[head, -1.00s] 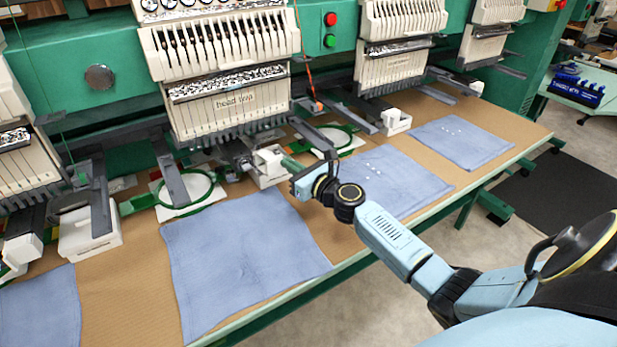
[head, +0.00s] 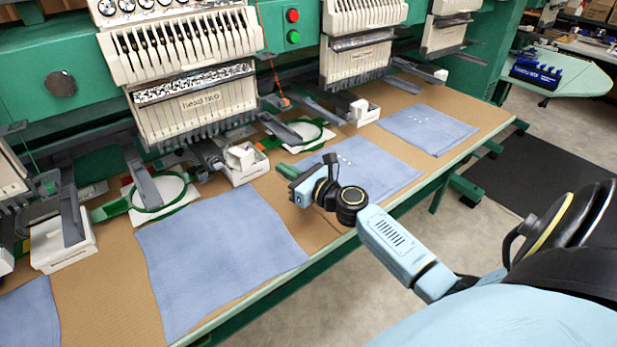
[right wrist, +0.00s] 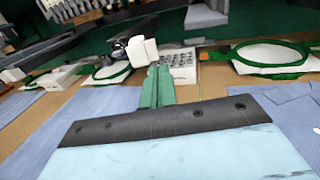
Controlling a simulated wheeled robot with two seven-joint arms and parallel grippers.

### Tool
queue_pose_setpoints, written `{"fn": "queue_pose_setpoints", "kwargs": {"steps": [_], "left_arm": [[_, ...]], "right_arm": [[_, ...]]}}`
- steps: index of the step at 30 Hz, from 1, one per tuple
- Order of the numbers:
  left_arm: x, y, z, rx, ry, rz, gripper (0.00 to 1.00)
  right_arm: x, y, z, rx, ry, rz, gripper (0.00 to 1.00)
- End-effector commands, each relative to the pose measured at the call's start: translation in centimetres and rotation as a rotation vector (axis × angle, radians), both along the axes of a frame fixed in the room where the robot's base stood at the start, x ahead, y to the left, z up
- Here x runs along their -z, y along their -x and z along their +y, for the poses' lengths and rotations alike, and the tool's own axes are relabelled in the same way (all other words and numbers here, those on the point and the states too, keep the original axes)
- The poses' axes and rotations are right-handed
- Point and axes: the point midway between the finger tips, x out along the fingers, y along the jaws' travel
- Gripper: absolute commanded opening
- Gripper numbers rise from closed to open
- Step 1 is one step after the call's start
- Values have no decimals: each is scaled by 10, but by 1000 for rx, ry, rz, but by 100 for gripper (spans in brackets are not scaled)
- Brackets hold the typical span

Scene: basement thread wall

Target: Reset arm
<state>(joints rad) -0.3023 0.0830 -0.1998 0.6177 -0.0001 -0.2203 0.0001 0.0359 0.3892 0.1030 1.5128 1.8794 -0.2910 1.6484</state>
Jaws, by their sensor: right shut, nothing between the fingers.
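My right gripper (head: 284,170) is over the brown worktable (head: 110,262), to the right of a white box-shaped block (head: 246,172) under the machine labelled head two (head: 200,105). Its green fingers show in the right wrist view (right wrist: 156,84), closed together with nothing between them. My right arm comes in from the lower right, above the table's front edge. My left gripper is in neither current view.
Blue cloths (head: 215,255) lie flat along the table, one (head: 375,168) just behind my right wrist. Green hoops (head: 160,192) sit under the machine heads. A dark mat (head: 540,180) lies on the floor at right.

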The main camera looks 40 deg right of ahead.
Motion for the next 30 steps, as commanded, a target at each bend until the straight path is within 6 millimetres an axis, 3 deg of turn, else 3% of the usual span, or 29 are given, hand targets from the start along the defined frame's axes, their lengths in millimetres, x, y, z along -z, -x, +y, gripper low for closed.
{"fn": "queue_pose_setpoints", "kwargs": {"steps": [3,9,22,26,30], "left_arm": [[-1,-1,-6,-2,8,-2,36],[-1,-5,-8,-2,10,-8,36],[-1,-4,-4,-1,5,-7,36],[-1,-4,-3,0,3,-6,36],[-1,-4,-3,0,3,-6,36]], "right_arm": [[1,24,-6,1,0,2,0],[1,51,-14,1,-1,1,0],[1,61,-12,-11,20,0,0],[7,72,22,-113,203,-7,0],[26,103,91,-351,624,-47,0]]}}
